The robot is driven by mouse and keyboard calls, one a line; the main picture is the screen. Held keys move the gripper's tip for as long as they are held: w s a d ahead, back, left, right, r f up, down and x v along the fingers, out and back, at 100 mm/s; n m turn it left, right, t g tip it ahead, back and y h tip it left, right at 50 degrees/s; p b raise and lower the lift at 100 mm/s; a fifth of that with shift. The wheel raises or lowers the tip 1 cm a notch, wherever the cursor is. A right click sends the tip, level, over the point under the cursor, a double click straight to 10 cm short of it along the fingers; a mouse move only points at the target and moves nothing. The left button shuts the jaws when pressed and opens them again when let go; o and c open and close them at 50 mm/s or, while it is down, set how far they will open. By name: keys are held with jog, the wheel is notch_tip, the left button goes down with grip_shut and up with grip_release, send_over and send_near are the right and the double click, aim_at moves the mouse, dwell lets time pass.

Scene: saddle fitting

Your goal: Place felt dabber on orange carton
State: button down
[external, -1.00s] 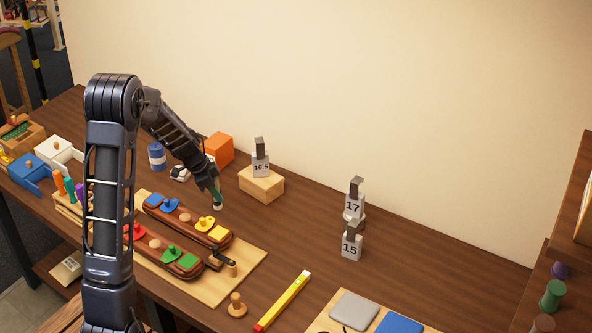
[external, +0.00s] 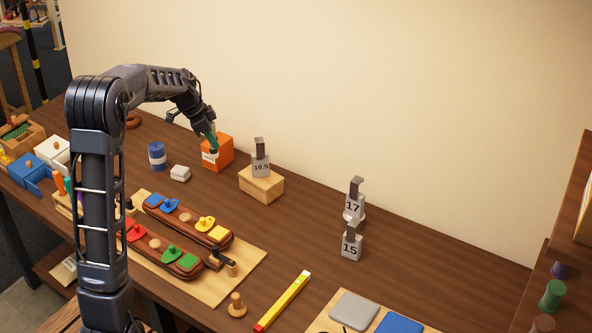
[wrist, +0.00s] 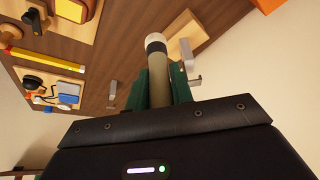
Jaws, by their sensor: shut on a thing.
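The felt dabber (wrist: 158,75) is a tan-grey rod with a black band and a pale tip. My gripper (wrist: 160,88) is shut on it, with green fingers on either side, in the wrist view. In the external view my gripper (external: 212,138) points down and overlaps the orange carton (external: 224,151), which has a white label. The dabber is mostly hidden there. I cannot tell whether it touches the carton. An orange corner of the carton (wrist: 268,4) shows at the top right of the wrist view.
A wooden block (external: 262,186) with the 16.5 weight (external: 260,160) stands right of the carton.

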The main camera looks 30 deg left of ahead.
jog(key=w+a+r+n, duration=0.1)
jog(key=w+a+r, duration=0.2)
jog(key=w+a, duration=0.25)
jog(key=w+a+r+n+y, duration=0.1)
jog(key=w+a+r+n, duration=0.15)
jog(key=w+a, duration=0.35)
jog(key=w+a+r+n, duration=0.1)
jog(key=w+a+r, duration=0.25)
jog(key=w, duration=0.35)
jog(key=shift+t, duration=0.4)
jog(key=f, duration=1.3)
jog(key=a+f, duration=0.1)
jog(key=f, duration=0.6)
jog(key=shift+w+f, duration=0.1)
jog(key=shift+w, duration=0.15)
jog(key=shift+f, duration=0.1)
jog(key=c, duration=1.2)
grip_release()
jog(key=shift+c, duration=0.2)
jog(key=shift+o, duration=0.2)
jog(key=shift+y, duration=0.3)
jog(key=v, duration=1.2)
jog(key=shift+r, duration=0.2)
